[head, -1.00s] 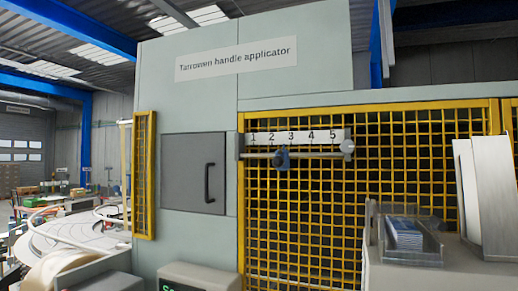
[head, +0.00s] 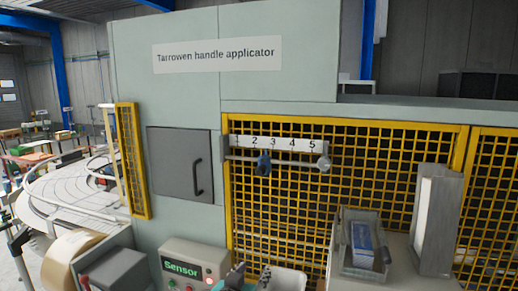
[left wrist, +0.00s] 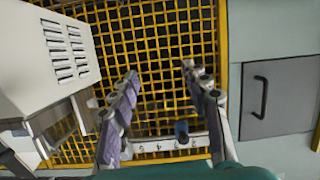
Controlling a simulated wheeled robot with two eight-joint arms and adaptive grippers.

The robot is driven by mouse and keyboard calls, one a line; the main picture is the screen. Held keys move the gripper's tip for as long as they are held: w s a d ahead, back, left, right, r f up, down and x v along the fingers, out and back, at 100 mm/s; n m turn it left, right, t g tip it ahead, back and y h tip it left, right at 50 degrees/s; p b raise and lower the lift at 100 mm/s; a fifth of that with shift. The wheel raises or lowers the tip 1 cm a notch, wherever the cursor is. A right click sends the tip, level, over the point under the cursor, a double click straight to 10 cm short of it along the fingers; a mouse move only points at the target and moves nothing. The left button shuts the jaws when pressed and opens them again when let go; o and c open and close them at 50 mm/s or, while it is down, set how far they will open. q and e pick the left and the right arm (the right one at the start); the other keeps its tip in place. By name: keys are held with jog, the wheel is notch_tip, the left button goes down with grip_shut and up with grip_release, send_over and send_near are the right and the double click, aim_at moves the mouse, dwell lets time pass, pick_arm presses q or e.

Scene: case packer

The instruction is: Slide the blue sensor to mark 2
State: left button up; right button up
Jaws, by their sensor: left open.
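The blue sensor (head: 263,164) sits on a thin horizontal rail (head: 290,162) under a white plate (head: 283,144) numbered 1 to 5. It stands between marks 2 and 3. My left gripper (head: 252,273) is at the bottom edge of the head view, below the sensor and apart from it. In the left wrist view my left gripper (left wrist: 160,76) is open with nothing held. The sensor (left wrist: 181,130) shows there between the finger lines, and the plate (left wrist: 160,146) appears upside down. My right gripper is not in view.
Yellow mesh guard (head: 380,180) stands behind the rail. A grey door with a handle (head: 180,163) is to the left. A control box labelled Sensor (head: 190,262) is below. A clear tray with blue packs (head: 362,245) and a tall metal chute (head: 436,220) stand at right.

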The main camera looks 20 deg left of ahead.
pick_arm(q)
jog(key=w+a+r+n+t, duration=0.1)
jog(key=w+r+t, duration=0.3)
jog(key=w+r, duration=0.5)
jog(key=n+t+y, duration=0.1)
jog(key=t+y, duration=0.1)
jog(key=t, duration=0.2)
send_near(259, 173)
jog(key=x, duration=0.4)
jog(key=p+x, duration=0.1)
jog(key=x, duration=0.5)
jog(key=shift+w+p, duration=0.35)
jog(key=shift+p, duration=0.05)
jog(key=shift+s, duration=0.1)
grip_shut()
